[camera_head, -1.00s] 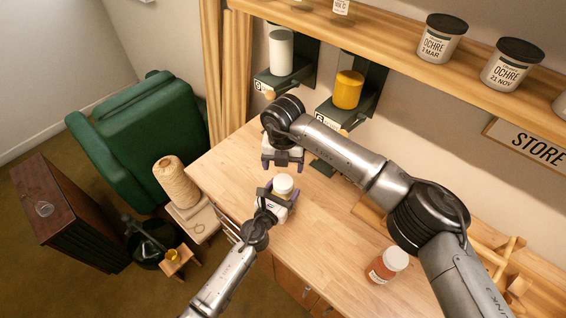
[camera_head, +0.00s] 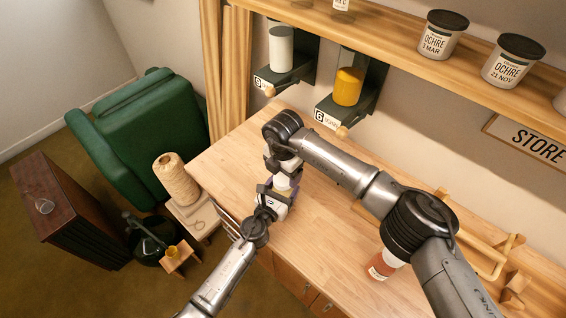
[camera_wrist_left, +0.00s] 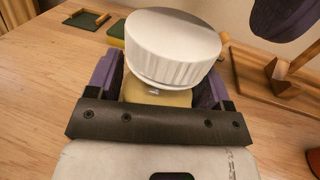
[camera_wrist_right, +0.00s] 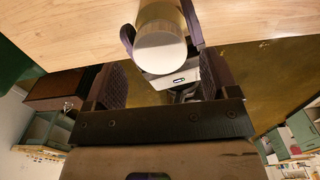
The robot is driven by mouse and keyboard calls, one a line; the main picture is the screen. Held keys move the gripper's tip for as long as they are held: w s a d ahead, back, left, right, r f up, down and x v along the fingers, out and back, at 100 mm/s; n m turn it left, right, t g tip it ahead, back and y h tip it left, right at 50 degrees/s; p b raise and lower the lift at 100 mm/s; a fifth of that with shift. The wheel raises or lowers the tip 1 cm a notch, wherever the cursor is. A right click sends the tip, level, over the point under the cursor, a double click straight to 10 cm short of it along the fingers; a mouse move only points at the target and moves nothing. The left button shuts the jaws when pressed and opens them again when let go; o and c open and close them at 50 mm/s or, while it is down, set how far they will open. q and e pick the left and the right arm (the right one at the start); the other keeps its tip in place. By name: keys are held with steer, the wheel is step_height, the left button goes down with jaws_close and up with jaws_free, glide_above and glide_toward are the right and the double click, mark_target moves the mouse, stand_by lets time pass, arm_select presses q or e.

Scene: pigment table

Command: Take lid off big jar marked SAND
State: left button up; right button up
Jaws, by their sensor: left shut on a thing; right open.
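A jar with a white ribbed lid (camera_wrist_left: 172,45) and a pale sand-coloured body (camera_wrist_left: 155,92) is held in my left gripper (camera_wrist_left: 165,85). In the head view that gripper (camera_head: 275,192) holds the jar above or at the table's left end. The jar's label is hidden. My right gripper (camera_head: 282,166) is just beyond the lid. In the right wrist view its open fingers (camera_wrist_right: 162,82) stand either side of the white lid (camera_wrist_right: 160,53), apparently not touching it. A finger of it shows at the top right of the left wrist view.
An orange-red jar (camera_head: 379,270) stands on the table (camera_head: 330,225), partly behind my right arm. Dispensers with a white (camera_head: 281,48) and a yellow cylinder (camera_head: 348,89) hang on the wall. A shelf (camera_head: 400,48) with OCHRE jars runs above. A wooden rack (camera_head: 470,240) stands right.

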mark_target(283, 194)
steer(key=shift+f, duration=1.45)
